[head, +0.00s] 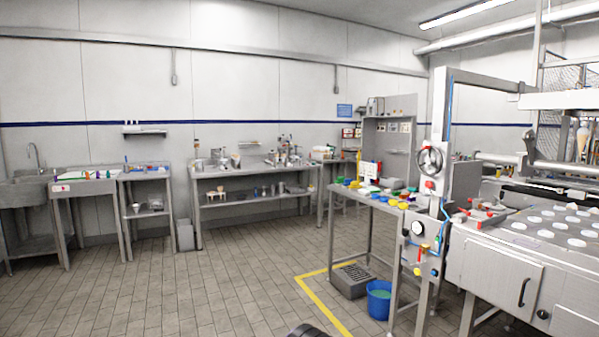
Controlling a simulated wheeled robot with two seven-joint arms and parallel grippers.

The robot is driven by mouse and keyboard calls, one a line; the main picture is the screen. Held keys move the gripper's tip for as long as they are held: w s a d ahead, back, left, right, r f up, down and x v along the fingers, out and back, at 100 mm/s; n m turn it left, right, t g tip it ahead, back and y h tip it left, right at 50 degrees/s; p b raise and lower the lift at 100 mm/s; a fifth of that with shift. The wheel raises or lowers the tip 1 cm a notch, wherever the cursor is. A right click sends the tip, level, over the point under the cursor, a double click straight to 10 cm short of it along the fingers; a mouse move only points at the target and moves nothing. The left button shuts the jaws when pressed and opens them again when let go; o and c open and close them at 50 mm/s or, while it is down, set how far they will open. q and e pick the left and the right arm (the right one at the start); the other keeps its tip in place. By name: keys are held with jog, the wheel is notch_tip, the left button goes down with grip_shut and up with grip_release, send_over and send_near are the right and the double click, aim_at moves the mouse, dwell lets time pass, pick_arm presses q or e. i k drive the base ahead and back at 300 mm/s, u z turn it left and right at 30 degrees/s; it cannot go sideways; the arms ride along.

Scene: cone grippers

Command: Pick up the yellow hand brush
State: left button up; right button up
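I cannot clearly make out a yellow hand brush. Several small yellow items lie among blue, green and other coloured pieces on the narrow metal table (343,193) right of centre. Small red and yellow parts also show on the machine post to the right. Neither of my grippers is in view.
A blue bucket (379,299) and a grey grated box (352,280) stand on the floor by the table, near a yellow floor line (322,303). A large machine (520,262) fills the right side. Benches (255,173) line the back wall. The tiled floor (190,290) at left is clear.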

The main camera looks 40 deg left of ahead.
aim_at(354, 185)
jog(key=u, duration=1.05)
jog(key=i, duration=3.25)
jog(key=z, duration=0.25)
